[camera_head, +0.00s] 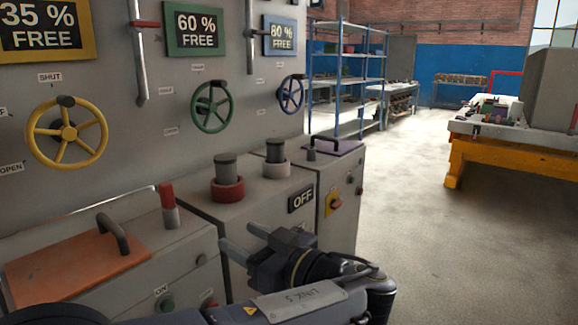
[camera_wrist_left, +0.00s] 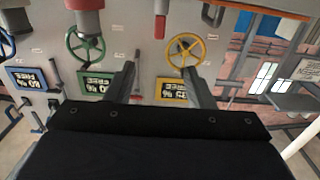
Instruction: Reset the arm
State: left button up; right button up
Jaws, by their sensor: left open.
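My left arm comes in along the bottom of the head view. Its gripper (camera_head: 246,241) is open and empty, in front of the grey cabinets and below the OFF label. In the left wrist view, which shows the scene upside down, its two fingers (camera_wrist_left: 160,82) stand wide apart with nothing between them. Behind them are the yellow valve wheel (camera_wrist_left: 187,50) and the green valve wheel (camera_wrist_left: 86,47). My right gripper is not in view.
Grey cabinets (camera_head: 250,195) carry red-collared and white-collared knobs, a red-topped lever (camera_head: 169,205) and an orange lid (camera_head: 75,262) with a handle. Yellow (camera_head: 67,134), green (camera_head: 212,108) and blue (camera_head: 291,94) wheels sit on the panel. Open floor (camera_head: 430,230) lies to the right.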

pick_arm(q)
jog(key=s+a+f+m+g+h, duration=0.2)
jog(key=s+a+f+g+h, duration=0.15)
jog(key=a+f, duration=0.45)
jog(key=s+a+f+m+g+h, duration=0.3)
jog(key=a+f+g, duration=0.15)
jog(key=a, duration=0.45)
jog(key=s+d+f+m+t+h, duration=0.1)
jog(key=s+d+f+m+h, duration=0.1)
jog(key=s+f+h, duration=0.5)
jog(key=s+d+f+m+t+h, duration=0.15)
jog(key=s+h, duration=0.25)
jog(key=s, duration=0.4)
notch_tip(320, 180, up, 17)
jog(key=p, duration=1.7)
jog(key=shift+s+p, duration=0.15)
jog(key=shift+p, duration=0.15)
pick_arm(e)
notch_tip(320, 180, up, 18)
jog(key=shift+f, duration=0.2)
